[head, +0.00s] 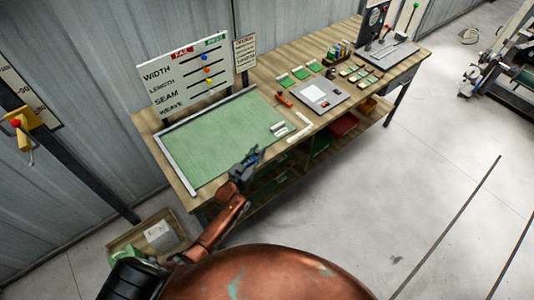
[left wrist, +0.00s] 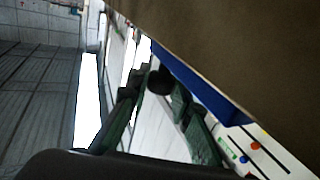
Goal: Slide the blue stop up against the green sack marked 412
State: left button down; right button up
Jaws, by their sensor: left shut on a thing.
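My left gripper (head: 250,160) is at the front edge of the green mat on the bench. It is shut on a small blue piece, which I take to be the blue stop (head: 256,156). In the left wrist view a long blue strip (left wrist: 205,90) runs along a wide brown surface, close to the dark green fingers. Several small green pieces (head: 300,73) lie farther back on the bench. They may be sacks, but no 412 marking is legible. My right gripper is not in view.
A grey panel (head: 320,96) and an orange-handled tool (head: 284,100) lie to the right.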

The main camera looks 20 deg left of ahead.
pick_arm(q)
jog(key=c, duration=2)
grip_release()
jog(key=shift+c, duration=0.2)
jog(key=o, duration=0.4)
jog(key=shift+c, duration=0.2)
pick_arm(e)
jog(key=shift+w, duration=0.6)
pick_arm(q)
jog(key=shift+s, duration=0.15)
jog(key=s+a, duration=0.2)
jog(key=s, duration=0.9)
jog(key=shift+s, duration=0.3)
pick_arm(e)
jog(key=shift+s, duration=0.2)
pick_arm(q)
jog(key=shift+a, duration=0.15)
